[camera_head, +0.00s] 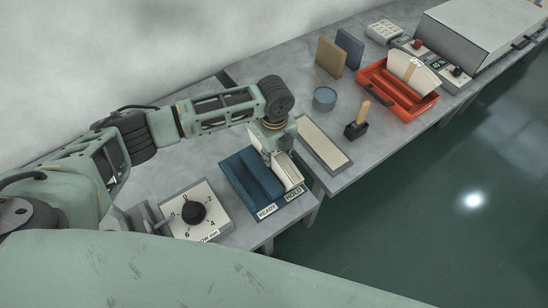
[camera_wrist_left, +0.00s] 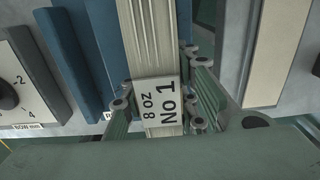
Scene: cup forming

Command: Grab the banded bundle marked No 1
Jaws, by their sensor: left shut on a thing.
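The banded bundle (camera_wrist_left: 153,50) is a stack of pale cream sheets with a white band reading "8 oz No 1" (camera_wrist_left: 160,101). In the head view the bundle (camera_head: 290,174) stands in the right-hand slot of a blue rack (camera_head: 237,170), by the label "HOLD". My left gripper (camera_head: 272,157) is over that slot, its fingers on the bundle. In the left wrist view the fingers (camera_wrist_left: 161,108) close on both sides of the bundle at the band. The lower part of the bundle is hidden by the rack. My right gripper is not in view.
A dial box (camera_head: 213,222) stands left of the rack. A pale flat tray (camera_head: 324,143) lies to its right, then a wooden-handled stamp (camera_head: 357,120) and a blue-grey tin (camera_head: 324,98). An orange tray (camera_head: 370,83) holds another banded bundle (camera_head: 414,72). The table's front edge is close.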

